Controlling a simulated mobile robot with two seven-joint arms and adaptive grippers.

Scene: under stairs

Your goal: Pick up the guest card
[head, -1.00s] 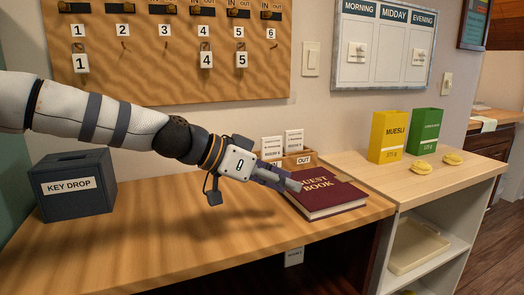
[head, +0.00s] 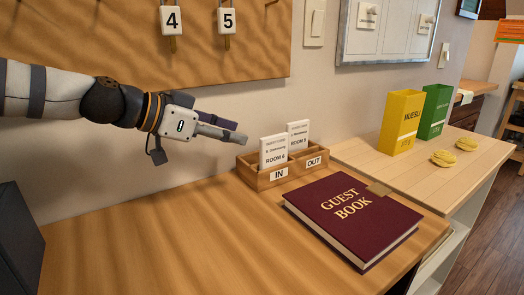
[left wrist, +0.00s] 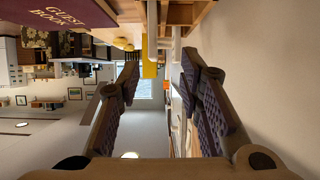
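Two white guest cards stand upright in a wooden box (head: 262,181) marked IN and OUT. The left card (head: 273,152) is in the IN side and appears to read ROOM 6. The other card (head: 298,137) stands behind and to its right, near the OUT side; its room number is hard to read. My left gripper (head: 240,134) is in the air left of the box, slightly above the card tops, pointing right, apart from both cards. In the left wrist view its fingers (left wrist: 160,75) are spread with nothing between them. My right gripper is out of view.
A dark red guest book (head: 350,215) lies in front of the box. A yellow muesli box (head: 402,122) and a green box (head: 435,110) stand on the lighter counter (head: 385,175) at right. A key board (head: 110,60) hangs behind.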

